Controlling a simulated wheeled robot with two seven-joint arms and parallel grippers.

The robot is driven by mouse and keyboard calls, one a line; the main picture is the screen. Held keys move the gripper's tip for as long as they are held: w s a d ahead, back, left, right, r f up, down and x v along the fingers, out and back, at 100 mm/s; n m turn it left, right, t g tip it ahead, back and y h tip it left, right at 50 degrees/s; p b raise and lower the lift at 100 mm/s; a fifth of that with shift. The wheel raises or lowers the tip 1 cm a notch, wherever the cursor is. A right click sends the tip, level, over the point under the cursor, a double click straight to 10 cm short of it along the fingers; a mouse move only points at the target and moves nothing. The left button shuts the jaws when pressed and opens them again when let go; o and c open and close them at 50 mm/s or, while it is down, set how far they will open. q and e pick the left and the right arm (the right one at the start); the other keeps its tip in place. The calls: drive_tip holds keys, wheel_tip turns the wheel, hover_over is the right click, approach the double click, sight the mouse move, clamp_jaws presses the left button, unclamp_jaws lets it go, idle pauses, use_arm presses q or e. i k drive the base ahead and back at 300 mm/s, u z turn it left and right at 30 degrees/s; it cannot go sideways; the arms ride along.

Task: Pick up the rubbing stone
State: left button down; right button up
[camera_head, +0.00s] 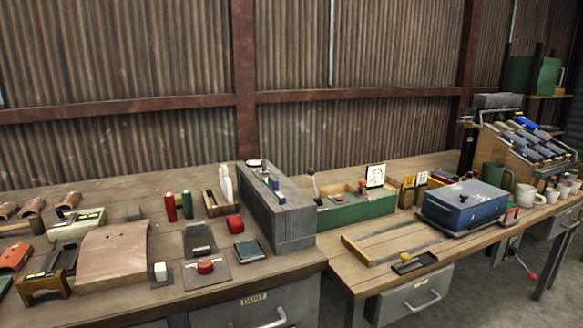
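I cannot tell for sure which item is the rubbing stone. A flat dark block (250,250) lies near that bench's right end, beside a tall grey metal box. Either could be a stone; both are small in the picture. Neither of my grippers shows in the head view.
The tall grey box (290,223) stands at the left bench's right end. The curved brown board (113,258), red and green cylinders (187,204) and a red knob on a plate (205,267) crowd the left bench. A blue box (466,203) sits on the right bench.

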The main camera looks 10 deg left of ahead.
sight(134, 213)
drive_tip(key=u, duration=1.3)
drive_tip(key=k, duration=0.2)
drive_tip(key=u, duration=0.35)
